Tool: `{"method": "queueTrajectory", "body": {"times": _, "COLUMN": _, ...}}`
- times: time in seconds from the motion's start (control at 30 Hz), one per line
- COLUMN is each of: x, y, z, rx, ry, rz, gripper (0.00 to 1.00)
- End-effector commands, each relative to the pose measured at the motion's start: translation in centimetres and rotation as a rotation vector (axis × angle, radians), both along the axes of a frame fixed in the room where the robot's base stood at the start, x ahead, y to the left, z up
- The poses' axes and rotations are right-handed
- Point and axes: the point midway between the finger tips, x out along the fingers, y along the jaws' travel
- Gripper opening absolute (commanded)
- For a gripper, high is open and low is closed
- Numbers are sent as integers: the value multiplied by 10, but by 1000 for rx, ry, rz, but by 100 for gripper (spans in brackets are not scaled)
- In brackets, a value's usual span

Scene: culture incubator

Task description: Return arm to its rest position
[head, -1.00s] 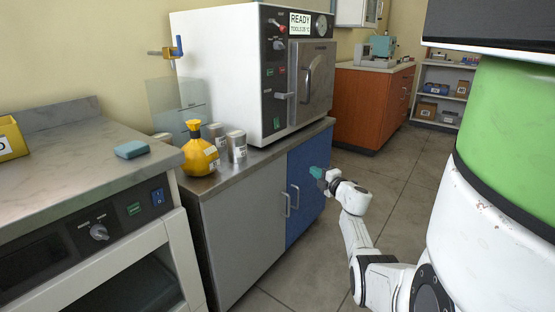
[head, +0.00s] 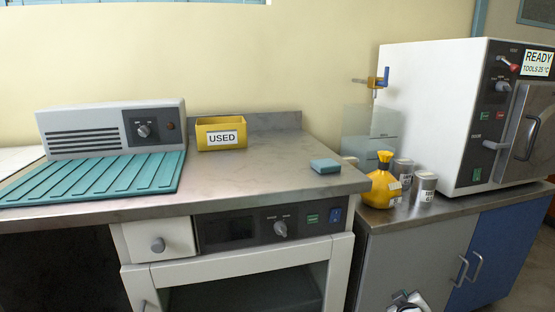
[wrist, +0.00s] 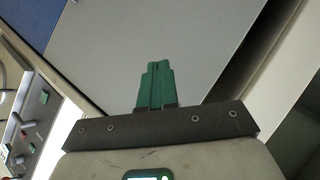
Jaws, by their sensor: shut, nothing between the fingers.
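My gripper (wrist: 156,72) shows in the wrist view with its two green fingers pressed together and nothing between them. Beyond the fingers is the grey cabinet door, with a strip of blue door at the upper left. In the head view only a small white part of my arm shows at the bottom edge, in front of the grey cabinet door (head: 412,262). The fingers are hidden from the head view.
A steriliser (head: 430,115) marked READY stands on the right cabinet. Beside it are a yellow tied bag (head: 383,188) and two metal canisters. The left worktop holds a yellow USED bin (head: 221,133), a blue sponge-like block (head: 325,166), a teal ribbed mat (head: 100,180) and a grey vented unit (head: 85,135).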

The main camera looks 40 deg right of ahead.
Motion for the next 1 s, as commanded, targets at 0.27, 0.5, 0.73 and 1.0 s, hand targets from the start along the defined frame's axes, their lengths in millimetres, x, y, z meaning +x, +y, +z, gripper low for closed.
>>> {"method": "queueTrajectory", "body": {"times": 0.27, "x": -23, "y": 186, "z": -56, "rx": 466, "ry": 127, "rz": 67, "gripper": 0}}
{"method": "queueTrajectory", "body": {"times": 0.5, "x": -81, "y": 299, "z": -65, "rx": 733, "ry": 340, "rz": 152, "gripper": 0}}
{"method": "queueTrajectory", "body": {"times": 0.73, "x": -141, "y": 363, "z": -53, "rx": 874, "ry": 549, "rz": 231, "gripper": 0}}
{"method": "queueTrajectory", "body": {"times": 1.0, "x": -147, "y": 368, "z": -2, "rx": 887, "ry": 573, "rz": 234, "gripper": 0}}
